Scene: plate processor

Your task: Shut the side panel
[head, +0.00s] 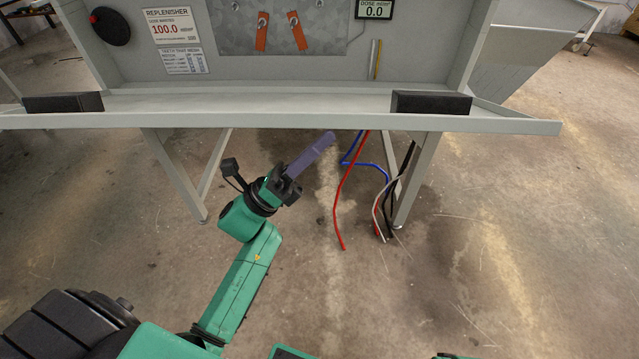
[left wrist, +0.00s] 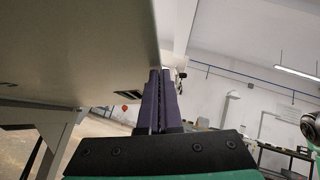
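A pale grey panel (head: 300,104) lies roughly level along the front of the machine, like a lowered flap. A black block (head: 63,103) sits near its left end and another black block (head: 431,103) near its right end. My left gripper (head: 328,139) has purple fingers and is below the panel's front edge in the head view, shut with nothing seen between the fingers. In the left wrist view the fingers (left wrist: 160,80) point up beside a large pale surface (left wrist: 80,45), likely the panel's underside. Contact cannot be told. My right gripper is not visible.
Behind the panel are a replenisher label (head: 172,27) and a dose display (head: 375,9). Grey legs (head: 417,185) stand under the machine. Red (head: 341,200) and blue (head: 372,164) lines hang right of my left gripper. The concrete floor in front is clear.

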